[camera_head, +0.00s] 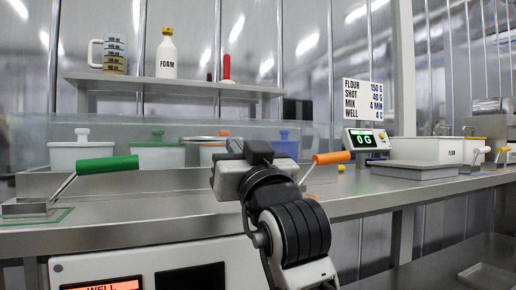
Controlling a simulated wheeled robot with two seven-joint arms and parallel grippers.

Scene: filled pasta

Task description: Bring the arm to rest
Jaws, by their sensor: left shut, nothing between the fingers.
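My left gripper (237,150) is seen from behind, at the end of my dark and light-grey arm in the middle of the head view. It is shut and empty, and its fingertips are mostly hidden by its own body. It appears over or in front of the steel counter's (150,207) front edge, between the green-handled tool and the orange-handled tool. I cannot tell its exact height above the counter. My right gripper is not in view.
A green-handled tool (107,164) lies left; an orange-handled tool (331,158) is close right of the gripper. Lidded tubs (158,155) stand behind. A scale (367,140) reads 0 G beside a grey-rimmed tray (413,171). A shelf (180,84) holds a FOAM bottle (167,58). The counter's left middle is clear.

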